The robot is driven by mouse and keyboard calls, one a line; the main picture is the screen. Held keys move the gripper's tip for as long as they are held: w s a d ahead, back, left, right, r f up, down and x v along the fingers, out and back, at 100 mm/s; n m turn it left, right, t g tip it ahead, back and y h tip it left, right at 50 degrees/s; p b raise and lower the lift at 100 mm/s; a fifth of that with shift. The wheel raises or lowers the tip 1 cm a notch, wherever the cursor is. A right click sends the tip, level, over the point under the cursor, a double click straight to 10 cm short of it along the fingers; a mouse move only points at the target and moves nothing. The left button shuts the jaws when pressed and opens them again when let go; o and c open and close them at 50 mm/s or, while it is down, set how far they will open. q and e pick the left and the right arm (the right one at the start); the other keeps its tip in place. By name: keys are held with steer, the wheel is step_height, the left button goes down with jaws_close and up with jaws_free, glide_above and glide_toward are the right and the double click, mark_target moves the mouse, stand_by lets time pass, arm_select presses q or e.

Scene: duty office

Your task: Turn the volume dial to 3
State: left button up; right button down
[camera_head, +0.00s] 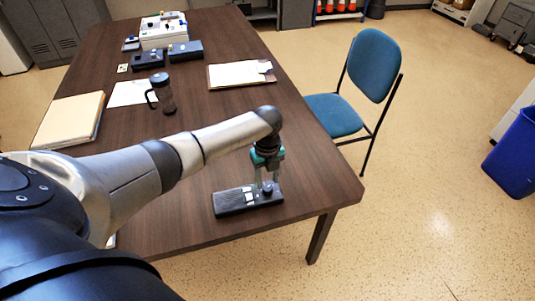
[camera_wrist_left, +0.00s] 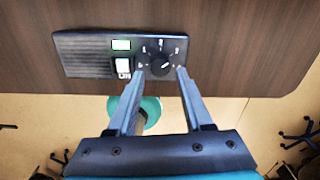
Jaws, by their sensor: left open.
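A black control unit (camera_head: 232,203) lies flat near the front right corner of the table, with a round black volume dial (camera_head: 267,187) at its right end. In the left wrist view the dial (camera_wrist_left: 161,64) carries a light pointer mark toward the upper right, and small white marks surround it, too small to read surely. My left gripper (camera_head: 267,181) points down over the dial. In the left wrist view my left gripper (camera_wrist_left: 160,73) is open, with one fingertip on each side of the dial's lower part. Whether the fingers touch it I cannot tell. My right gripper is not in view.
A blue chair (camera_head: 371,70) stands right of the table.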

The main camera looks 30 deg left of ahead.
mark_target(268, 188)
arm_select(q)
step_height(268, 188, up, 12)
steer(key=p, duration=0.2)
stand_by(0.4)
